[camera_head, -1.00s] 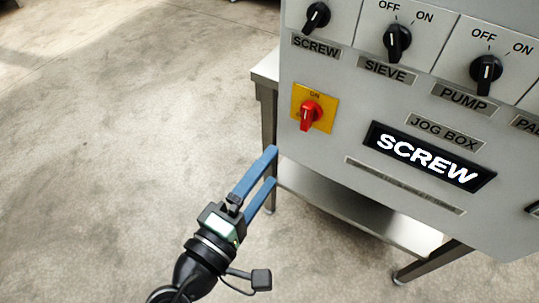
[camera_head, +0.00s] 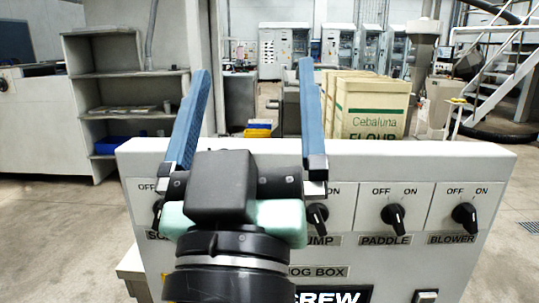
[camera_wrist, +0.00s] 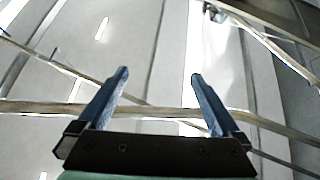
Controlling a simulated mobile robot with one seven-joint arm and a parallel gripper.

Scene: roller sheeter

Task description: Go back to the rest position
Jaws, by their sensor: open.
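My gripper (camera_head: 253,75) points up in front of the control box, its two blue fingers spread wide with nothing between them. In the wrist view my gripper (camera_wrist: 159,76) is also open and empty, with the ceiling and its beams behind it. The control box (camera_head: 420,163) stands behind and below my gripper. Its pump, paddle knob (camera_head: 394,216) and blower knob (camera_head: 464,216) show on the right. My gripper and wrist hide part of the box's front, including most of the sieve label. The red switch is not visible.
A grey shelf unit (camera_head: 125,95) is at the left and a metal staircase (camera_head: 500,70) at the far right. Floor shows free at the lower left.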

